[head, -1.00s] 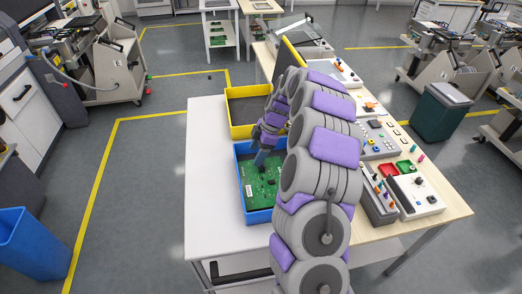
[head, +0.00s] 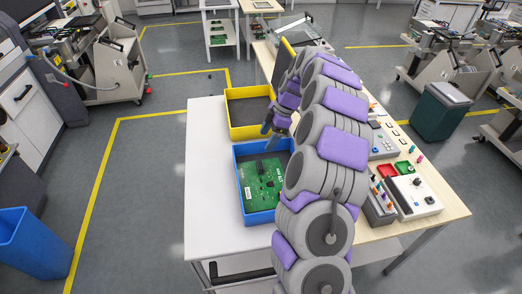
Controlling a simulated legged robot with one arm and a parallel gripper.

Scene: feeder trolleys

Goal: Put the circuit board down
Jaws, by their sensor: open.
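The green circuit board (head: 262,182) lies in the blue bin (head: 241,207) on the white table, a little tilted to the bin's walls. My gripper (head: 268,130) is above the far part of the blue bin, near its far rim and apart from the board. It is open and holds nothing that I can see. My arm covers the right side of the bin.
A yellow bin (head: 232,127) stands just behind the blue bin. The white table (head: 206,190) is clear on the left. A wooden bench (head: 440,192) on the right carries a white control box (head: 413,195) and other small devices.

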